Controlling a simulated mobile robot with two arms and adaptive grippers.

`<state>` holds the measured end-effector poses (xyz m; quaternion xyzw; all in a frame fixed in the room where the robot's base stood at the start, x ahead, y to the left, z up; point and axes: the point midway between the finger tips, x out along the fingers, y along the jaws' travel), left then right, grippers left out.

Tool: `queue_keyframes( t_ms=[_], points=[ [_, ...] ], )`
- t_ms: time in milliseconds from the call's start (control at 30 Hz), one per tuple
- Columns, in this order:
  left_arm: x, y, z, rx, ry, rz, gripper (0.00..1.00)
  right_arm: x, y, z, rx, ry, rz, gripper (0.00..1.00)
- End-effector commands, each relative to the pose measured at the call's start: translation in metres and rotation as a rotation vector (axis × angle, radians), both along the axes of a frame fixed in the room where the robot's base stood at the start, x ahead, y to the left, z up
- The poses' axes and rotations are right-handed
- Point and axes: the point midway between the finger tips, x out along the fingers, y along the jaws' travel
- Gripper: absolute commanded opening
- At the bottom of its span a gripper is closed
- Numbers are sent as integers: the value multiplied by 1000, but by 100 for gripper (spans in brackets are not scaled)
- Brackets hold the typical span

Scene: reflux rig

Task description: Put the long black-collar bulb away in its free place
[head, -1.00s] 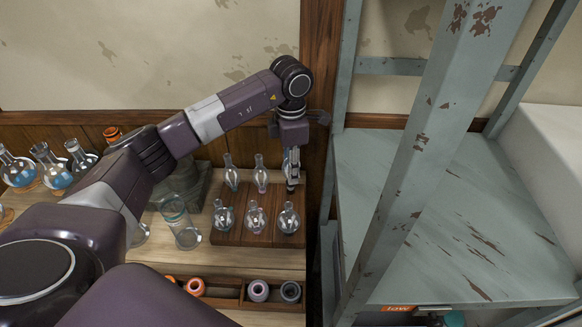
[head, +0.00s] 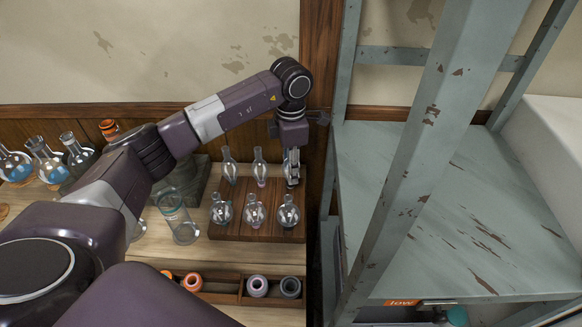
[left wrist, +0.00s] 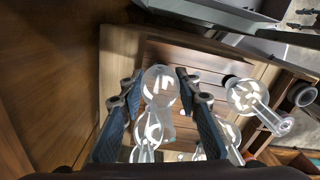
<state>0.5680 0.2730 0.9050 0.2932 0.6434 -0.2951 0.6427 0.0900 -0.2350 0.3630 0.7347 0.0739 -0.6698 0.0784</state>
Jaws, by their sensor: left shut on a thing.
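My left gripper (head: 291,172) is shut on a clear glass bulb (left wrist: 160,86) over the back right corner of a dark wooden rack (head: 270,233). In the left wrist view the bulb shows between the two blue-padded fingers. Its collar is hidden, and I cannot tell whether its lower end is in the rack. Two long-necked bulbs, one at back left (head: 229,170) and one at back middle (head: 259,170), stand beside the gripper. Three rounder bulbs stand in the front row, at left (head: 221,212), middle (head: 253,214) and right (head: 288,214). My right gripper is out of view.
A glass beaker (head: 181,222) stands left of the rack. Flasks with blue liquid (head: 50,163) stand at far left. A divided tray (head: 232,291) with coloured rings lies in front. A wooden post and a grey-green metal shelf (head: 450,220) stand close on the right.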

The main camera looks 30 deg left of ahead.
Motion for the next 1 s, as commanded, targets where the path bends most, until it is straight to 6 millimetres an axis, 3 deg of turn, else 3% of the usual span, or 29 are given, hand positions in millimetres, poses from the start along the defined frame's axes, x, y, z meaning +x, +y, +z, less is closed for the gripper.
queue_keyframes(
  t_ms=[400, 433, 600, 867, 1000],
  points=[
    [0, 0, -5, 0, 0, 0, 13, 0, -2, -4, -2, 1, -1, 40],
    [0, 0, -5, 0, 0, 0, 33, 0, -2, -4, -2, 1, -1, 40],
    [0, 0, -5, 0, 0, 0, 51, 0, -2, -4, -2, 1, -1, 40],
    [0, 0, -5, 0, 0, 0, 51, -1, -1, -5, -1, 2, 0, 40],
    [1, 0, 4, 0, -3, 0, 51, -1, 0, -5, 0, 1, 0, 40]
  ],
)
